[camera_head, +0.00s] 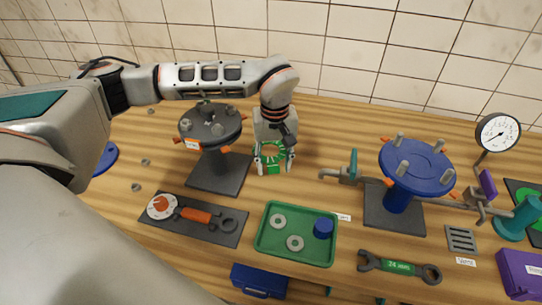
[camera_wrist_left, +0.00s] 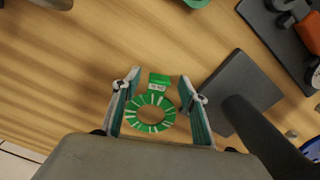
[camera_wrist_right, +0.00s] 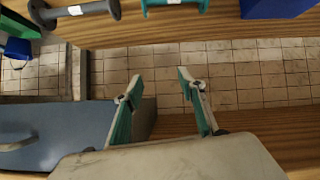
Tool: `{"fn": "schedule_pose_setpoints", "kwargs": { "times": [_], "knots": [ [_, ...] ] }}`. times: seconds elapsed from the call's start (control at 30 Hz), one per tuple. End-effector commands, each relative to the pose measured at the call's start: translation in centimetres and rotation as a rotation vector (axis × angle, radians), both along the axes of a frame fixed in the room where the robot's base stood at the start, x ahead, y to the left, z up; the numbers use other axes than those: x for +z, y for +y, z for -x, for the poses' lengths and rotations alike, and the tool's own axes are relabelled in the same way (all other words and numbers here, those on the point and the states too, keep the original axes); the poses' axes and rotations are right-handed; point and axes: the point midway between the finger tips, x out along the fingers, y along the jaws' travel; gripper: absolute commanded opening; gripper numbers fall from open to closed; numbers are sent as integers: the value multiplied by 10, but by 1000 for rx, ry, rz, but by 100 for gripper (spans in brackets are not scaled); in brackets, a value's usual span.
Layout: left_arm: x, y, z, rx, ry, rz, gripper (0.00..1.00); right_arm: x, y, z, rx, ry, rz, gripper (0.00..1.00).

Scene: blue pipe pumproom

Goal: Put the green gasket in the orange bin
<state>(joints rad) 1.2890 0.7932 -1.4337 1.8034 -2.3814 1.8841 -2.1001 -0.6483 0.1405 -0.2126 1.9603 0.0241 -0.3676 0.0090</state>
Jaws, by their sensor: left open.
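The green gasket is a flat ring with white marks and a small tab; it shows in the left wrist view (camera_wrist_left: 168,113) and in the head view (camera_head: 273,170). It is on the wooden bench, right of the dark flange stand. My left gripper (camera_head: 274,166) points down over it, open. In the left wrist view its fingers (camera_wrist_left: 161,78) stand on both sides of the ring, with a small gap on the right. My right gripper (camera_wrist_right: 160,76) is open and empty, outside the head view. No orange bin shows in any view.
The dark flange stand (camera_head: 213,175) is close left of my left gripper. A green tray (camera_head: 265,241) with grey rings and a blue cap lies in front. A blue flange stand (camera_head: 393,203) with pipework stands right. A spanner (camera_head: 398,267) lies near the front edge.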

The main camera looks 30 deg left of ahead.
Motion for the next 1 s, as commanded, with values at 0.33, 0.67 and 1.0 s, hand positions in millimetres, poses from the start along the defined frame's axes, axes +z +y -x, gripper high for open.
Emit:
{"fn": "schedule_pose_setpoints", "kwargs": {
  "times": [0.33, 0.67, 1.0],
  "knots": [
    [-11, 0, 0, 1, 0, 0, 43, 2, 1, -1, 0, -3, -2, 40],
    [-11, 0, 0, 0, -1, 1, 0, 2, 1, -1, 0, -3, -2, 40],
    [-4, 0, -1, 0, -3, 0, 0, 2, 1, -1, 0, -3, -2, 40]
  ]
}}
